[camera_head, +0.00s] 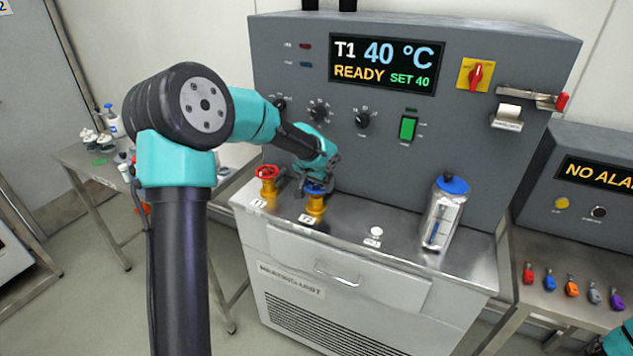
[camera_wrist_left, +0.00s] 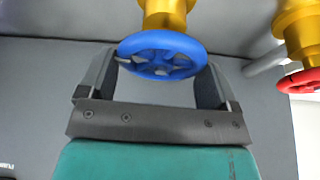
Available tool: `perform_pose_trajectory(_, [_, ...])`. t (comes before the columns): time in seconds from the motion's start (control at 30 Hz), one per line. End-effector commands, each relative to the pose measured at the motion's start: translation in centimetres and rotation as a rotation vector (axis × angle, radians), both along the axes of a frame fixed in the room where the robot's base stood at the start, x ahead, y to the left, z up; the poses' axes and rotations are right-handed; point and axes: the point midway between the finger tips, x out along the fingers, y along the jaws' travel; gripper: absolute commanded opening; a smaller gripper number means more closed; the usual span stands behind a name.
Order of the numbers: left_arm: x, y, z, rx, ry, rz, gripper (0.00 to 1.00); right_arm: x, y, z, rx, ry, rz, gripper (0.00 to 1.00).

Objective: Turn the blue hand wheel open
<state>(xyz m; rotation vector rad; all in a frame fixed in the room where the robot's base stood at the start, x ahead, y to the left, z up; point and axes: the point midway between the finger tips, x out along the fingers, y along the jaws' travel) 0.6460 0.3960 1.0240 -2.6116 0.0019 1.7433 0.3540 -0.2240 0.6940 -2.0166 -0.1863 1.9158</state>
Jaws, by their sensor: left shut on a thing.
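The blue hand wheel (camera_wrist_left: 163,56) sits on a yellow valve body (camera_wrist_left: 166,15) in the left wrist view. In the head view the blue wheel (camera_head: 316,188) is mostly hidden under my gripper, above the yellow valve (camera_head: 315,206) by the V2 label. My left gripper (camera_head: 314,184) comes down on it from above. In the left wrist view its fingers (camera_wrist_left: 163,72) stand on both sides of the wheel, shut on its rim. Part of my right arm (camera_head: 622,340) shows at the lower right corner of the head view; its gripper is out of view.
A red hand wheel (camera_head: 267,171) on another yellow valve stands close to the left of the blue one. The grey control panel (camera_head: 300,75) rises close behind.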

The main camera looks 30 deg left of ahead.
Motion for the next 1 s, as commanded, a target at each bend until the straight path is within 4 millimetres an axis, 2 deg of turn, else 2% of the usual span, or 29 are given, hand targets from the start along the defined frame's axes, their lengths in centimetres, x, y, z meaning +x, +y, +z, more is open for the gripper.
perform_pose_trajectory(0.67, [0.0,0.0,0.02,0.001,0.001,0.491,0.61,0.0,0.0,0.0,0.0,0.0,0.0,0.0])
perform_pose_trajectory(1.0, [-0.01,-0.01,0.03,0.001,0.0,0.807,0.61,0.0,0.0,0.0,0.0,0.0,0.0,0.0])
